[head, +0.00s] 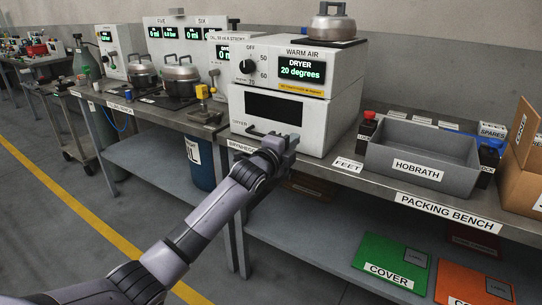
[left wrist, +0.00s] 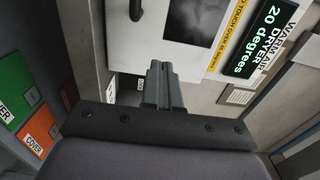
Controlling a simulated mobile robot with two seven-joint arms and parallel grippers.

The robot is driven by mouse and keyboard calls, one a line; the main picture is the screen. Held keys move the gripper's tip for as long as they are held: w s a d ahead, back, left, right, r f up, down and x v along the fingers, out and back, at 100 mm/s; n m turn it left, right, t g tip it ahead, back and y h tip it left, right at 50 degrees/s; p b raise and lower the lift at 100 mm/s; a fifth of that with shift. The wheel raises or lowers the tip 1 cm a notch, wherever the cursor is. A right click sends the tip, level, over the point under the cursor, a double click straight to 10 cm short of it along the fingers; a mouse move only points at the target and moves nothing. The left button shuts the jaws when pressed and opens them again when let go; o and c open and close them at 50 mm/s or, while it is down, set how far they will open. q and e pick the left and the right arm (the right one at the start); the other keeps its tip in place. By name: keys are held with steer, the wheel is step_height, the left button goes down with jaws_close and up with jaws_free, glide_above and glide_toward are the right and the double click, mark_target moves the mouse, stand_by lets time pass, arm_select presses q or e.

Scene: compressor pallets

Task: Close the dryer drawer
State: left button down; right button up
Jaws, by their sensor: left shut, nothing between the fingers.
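The dryer (head: 345,85) is a white box on the bench, with a dial and a green "20 degrees" display on top. Its drawer front (head: 318,125) has a dark window and a dark handle (head: 256,132) low on the left. The drawer front looks flush or nearly so; I cannot tell whether a small gap is left. My left gripper (head: 286,145) is shut and empty, at the lower right of the drawer front; contact is unclear. In the left wrist view the fingers (left wrist: 160,84) lie together near the white panel (left wrist: 134,48), with the handle (left wrist: 136,10) above them. My right gripper is out of view.
A grey HOBRATH bin (head: 418,180) and a cardboard box (head: 520,180) stand on the bench right of the dryer. Pots (head: 180,78) stand to its left, and one pot (head: 333,25) sits on top. Green (head: 390,262) and orange (head: 470,285) covers lie on the lower shelf.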

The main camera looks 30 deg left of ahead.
arm_select(q)
steer(key=shift+s, duration=4.05)
steer(key=s+d+f+n+g+p, duration=0.2)
steer(key=s+f+n, duration=0.1)
steer(key=s+f, duration=0.35)
steer(key=s+d+f+n+g+p, duration=0.25)
steer(key=s+f+n, duration=0.2)
steer(key=f, duration=0.25)
steer(key=s+d+f+n+g+p, duration=0.1)
steer(key=s+f+n, duration=0.3)
steer(key=s, duration=0.6)
steer(key=s+d+f+n+g+p, duration=0.2)
steer(key=s+f+n+p, duration=0.1)
steer(key=s, duration=0.8)
steer(key=shift+f+n+h, duration=0.3)
steer(key=shift+f+n, duration=0.6)
steer(key=shift+n, duration=0.15)
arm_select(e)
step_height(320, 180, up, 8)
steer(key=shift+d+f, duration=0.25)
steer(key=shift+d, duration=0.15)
